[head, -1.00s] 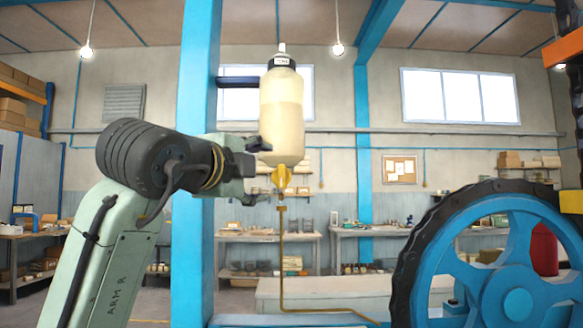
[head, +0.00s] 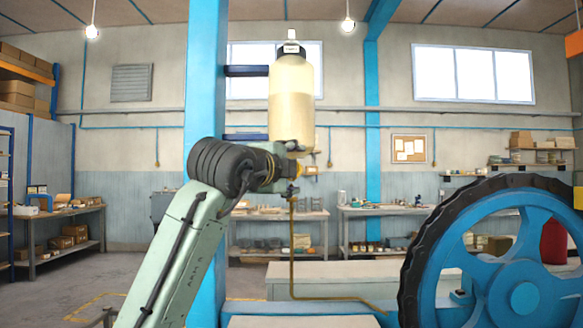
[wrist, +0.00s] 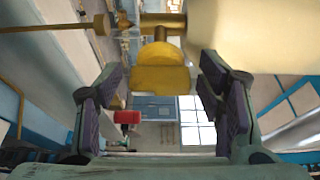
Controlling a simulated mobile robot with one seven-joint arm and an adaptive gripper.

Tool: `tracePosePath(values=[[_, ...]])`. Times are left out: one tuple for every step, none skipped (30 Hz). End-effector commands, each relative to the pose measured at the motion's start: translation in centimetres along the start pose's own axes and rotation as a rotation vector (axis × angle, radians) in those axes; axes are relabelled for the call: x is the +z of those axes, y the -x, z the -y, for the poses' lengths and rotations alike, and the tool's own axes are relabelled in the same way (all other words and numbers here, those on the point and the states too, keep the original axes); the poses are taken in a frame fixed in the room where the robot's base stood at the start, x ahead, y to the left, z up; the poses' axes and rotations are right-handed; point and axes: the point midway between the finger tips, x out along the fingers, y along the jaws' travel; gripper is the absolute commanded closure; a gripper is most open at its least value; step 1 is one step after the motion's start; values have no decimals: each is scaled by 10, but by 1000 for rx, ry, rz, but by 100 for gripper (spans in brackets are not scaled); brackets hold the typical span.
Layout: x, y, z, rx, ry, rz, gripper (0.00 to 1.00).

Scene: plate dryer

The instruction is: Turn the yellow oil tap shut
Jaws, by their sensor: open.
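The yellow tap (wrist: 160,76) lies between the two open fingers of my gripper (wrist: 158,88) in the wrist view, with a gap on each side. In the head view my gripper (head: 289,168) is level with the tap, just under the cream oil bottle (head: 291,105), and hides most of the tap. Only a small yellow part of the tap (head: 294,171) shows there. The pale bottle body (wrist: 240,35) fills the upper right of the wrist view, close to the right finger. A thin brown pipe (head: 292,240) runs down below the tap.
A blue column (head: 204,90) stands close to the left of the bottle, partly behind my arm. A large blue wheel with a black chain rim (head: 425,255) is at the lower right. Benches (head: 380,213) with small items stand farther back.

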Motion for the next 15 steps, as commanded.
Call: tracePosePath(values=[[0,0,0,0,0,0,38],[0,0,0,0,0,0,38],[0,0,0,0,0,0,38],[0,0,0,0,0,0,40],[0,0,0,0,0,0,42],[0,0,0,0,0,0,45],[0,0,0,0,0,0,47],[0,0,0,0,0,0,49],[0,0,0,0,0,0,52],[0,0,0,0,0,0,54],[0,0,0,0,0,0,56],[0,0,0,0,0,0,58],[0,0,0,0,0,0,60],[0,0,0,0,0,0,62],[0,0,0,0,0,0,65]])
